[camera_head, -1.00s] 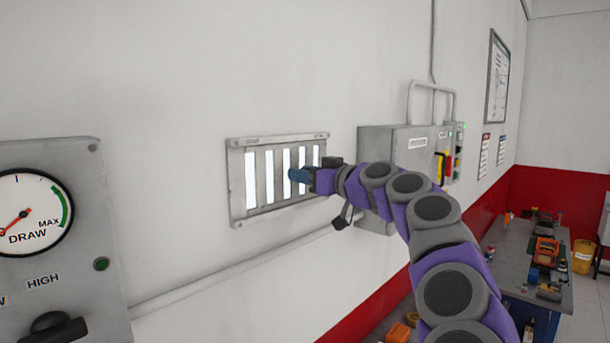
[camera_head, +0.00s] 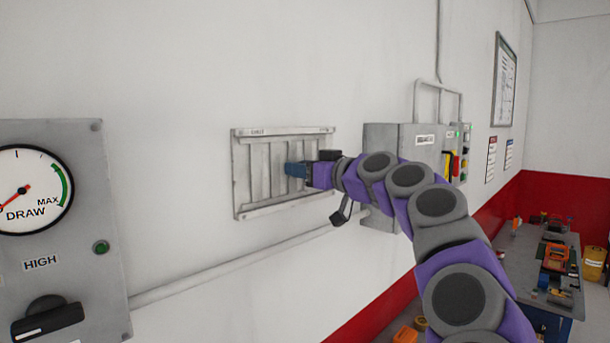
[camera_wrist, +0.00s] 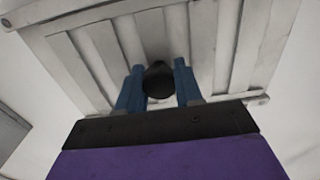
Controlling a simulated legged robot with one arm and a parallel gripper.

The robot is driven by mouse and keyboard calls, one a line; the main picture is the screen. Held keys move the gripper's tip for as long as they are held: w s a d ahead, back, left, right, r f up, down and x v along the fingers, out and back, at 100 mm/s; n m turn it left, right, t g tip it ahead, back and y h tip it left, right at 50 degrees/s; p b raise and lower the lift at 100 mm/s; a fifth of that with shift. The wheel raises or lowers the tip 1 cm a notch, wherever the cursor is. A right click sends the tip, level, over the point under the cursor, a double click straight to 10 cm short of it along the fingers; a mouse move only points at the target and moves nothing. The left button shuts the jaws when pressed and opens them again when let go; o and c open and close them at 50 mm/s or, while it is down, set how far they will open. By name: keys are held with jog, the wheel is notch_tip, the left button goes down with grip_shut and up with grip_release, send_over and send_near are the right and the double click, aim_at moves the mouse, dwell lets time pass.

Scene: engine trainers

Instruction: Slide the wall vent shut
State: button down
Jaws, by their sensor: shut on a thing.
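The wall vent (camera_head: 251,172) is a grey metal plate with vertical slats, fixed to the white wall left of centre in the head view. Its slots show grey, with no bright gaps between the slats. My gripper (camera_head: 288,169) is at the vent's right part. In the wrist view, the blue fingers of my gripper (camera_wrist: 160,80) are shut on a dark round knob (camera_wrist: 158,82) on the vent (camera_wrist: 105,45). In the head view the knob is hidden by the fingers.
A gauge panel (camera_head: 75,250) with a black switch is on the wall at the left. A grey electrical box (camera_head: 382,140) is on the wall right of the vent. A conduit (camera_head: 220,267) runs below the vent. A cluttered workbench (camera_head: 510,258) stands at the right.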

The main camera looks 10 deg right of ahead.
jog(key=shift+a, duration=0.1)
jog(key=c, duration=1.1)
grip_release()
jog(key=o, duration=0.3)
jog(key=shift+s, duration=0.25)
jog(key=shift+o, duration=0.2)
jog(key=shift+w+a, duration=0.15)
jog(key=b+v, duration=0.3)
jog(key=v, duration=1.4)
jog(key=shift+d+b, duration=0.3)
jog(key=shift+a, duration=0.1)
